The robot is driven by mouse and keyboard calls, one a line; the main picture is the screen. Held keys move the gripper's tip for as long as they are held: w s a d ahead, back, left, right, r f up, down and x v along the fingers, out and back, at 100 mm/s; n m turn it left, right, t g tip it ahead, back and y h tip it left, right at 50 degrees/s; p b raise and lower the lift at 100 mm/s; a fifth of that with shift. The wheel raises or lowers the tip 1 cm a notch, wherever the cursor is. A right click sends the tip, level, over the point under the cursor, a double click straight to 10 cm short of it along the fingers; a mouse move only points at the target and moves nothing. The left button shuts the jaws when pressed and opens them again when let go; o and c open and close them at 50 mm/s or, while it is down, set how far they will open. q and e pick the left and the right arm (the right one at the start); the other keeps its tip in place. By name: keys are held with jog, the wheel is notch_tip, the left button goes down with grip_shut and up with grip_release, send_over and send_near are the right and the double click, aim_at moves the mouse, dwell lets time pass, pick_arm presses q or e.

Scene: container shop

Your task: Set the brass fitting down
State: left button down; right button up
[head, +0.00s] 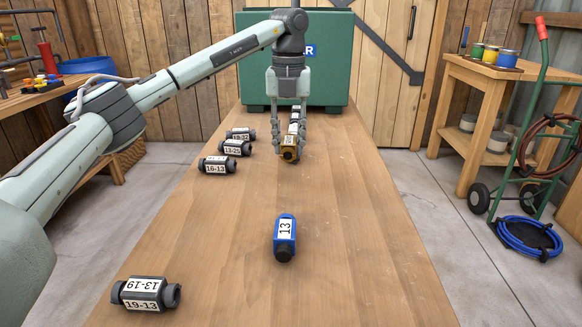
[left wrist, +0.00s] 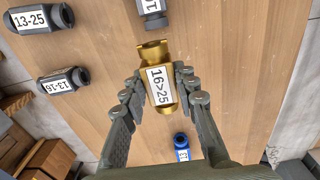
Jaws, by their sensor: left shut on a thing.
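The brass fitting (head: 290,153) is between the fingers of my left gripper (head: 290,147) over the middle of the workbench. The left wrist view shows the brass fitting (left wrist: 158,75) with a white label "16>25" and my left gripper (left wrist: 160,84) shut on its sides. It is low, close to the wood; I cannot tell whether it touches. A grey-and-black fitting (left wrist: 152,14) lies just beyond it. A blue fitting (head: 285,238) marked "13" lies nearer on the bench. My right gripper is not in view.
Another, 19-13 (head: 146,293), lies front left. A green case (head: 335,85) stands at the far end. The bench's right side is clear.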

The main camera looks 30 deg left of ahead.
aim_at(291, 178)
pick_arm(q)
jog(key=shift+s+d+f, duration=0.45)
jog(key=shift+s+d, duration=0.05)
jog(key=shift+d, duration=0.05)
jog(key=shift+f, duration=2)
jog(key=shift+f, duration=0.1)
jog(key=c, duration=1.2)
grip_release()
